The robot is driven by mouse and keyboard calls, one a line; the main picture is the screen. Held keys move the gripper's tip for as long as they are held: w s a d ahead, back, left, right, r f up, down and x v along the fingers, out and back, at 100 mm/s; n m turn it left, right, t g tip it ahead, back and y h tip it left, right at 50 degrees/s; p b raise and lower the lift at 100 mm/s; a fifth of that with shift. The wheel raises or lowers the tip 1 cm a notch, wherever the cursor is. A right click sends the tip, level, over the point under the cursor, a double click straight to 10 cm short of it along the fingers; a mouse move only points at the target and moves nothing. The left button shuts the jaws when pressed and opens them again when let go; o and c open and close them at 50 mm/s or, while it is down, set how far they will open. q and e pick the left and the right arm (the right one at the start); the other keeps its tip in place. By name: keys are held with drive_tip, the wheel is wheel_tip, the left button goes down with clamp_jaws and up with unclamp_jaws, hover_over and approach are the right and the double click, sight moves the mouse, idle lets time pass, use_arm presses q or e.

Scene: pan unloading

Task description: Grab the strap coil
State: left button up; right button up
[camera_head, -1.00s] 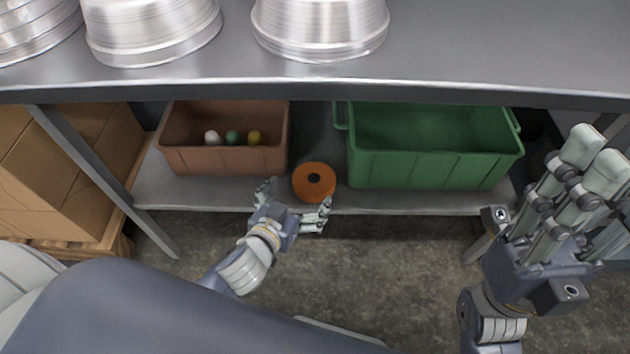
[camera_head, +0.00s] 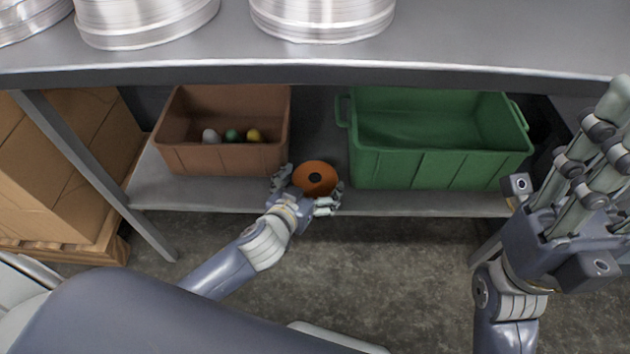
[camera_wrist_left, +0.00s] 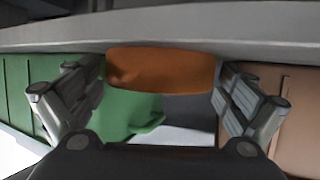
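The strap coil (camera_head: 315,178) is an orange ring with a dark centre hole, near the front edge of the lower shelf between two bins. My left gripper (camera_head: 308,190) has its fingers on either side of the coil, with the palm on the near side. In the left wrist view the coil (camera_wrist_left: 161,70) lies between the spread fingertips (camera_wrist_left: 160,85), with narrow gaps showing on both sides. The left gripper is open. My right gripper (camera_head: 592,160) is raised at the right, away from the coil, partly cut off by the picture edge; its opening is unclear.
A brown bin (camera_head: 225,160) with several small balls stands left of the coil. A green bin (camera_head: 440,170) stands to the right. The upper table edge (camera_head: 300,75) overhangs the shelf (camera_head: 170,190). Metal pans (camera_head: 320,15) stand on top. Cardboard boxes (camera_head: 50,190) are at the left.

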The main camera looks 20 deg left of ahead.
use_arm(q)
drive_tip(key=c, duration=0.7)
drive_tip(key=shift+r, duration=0.1)
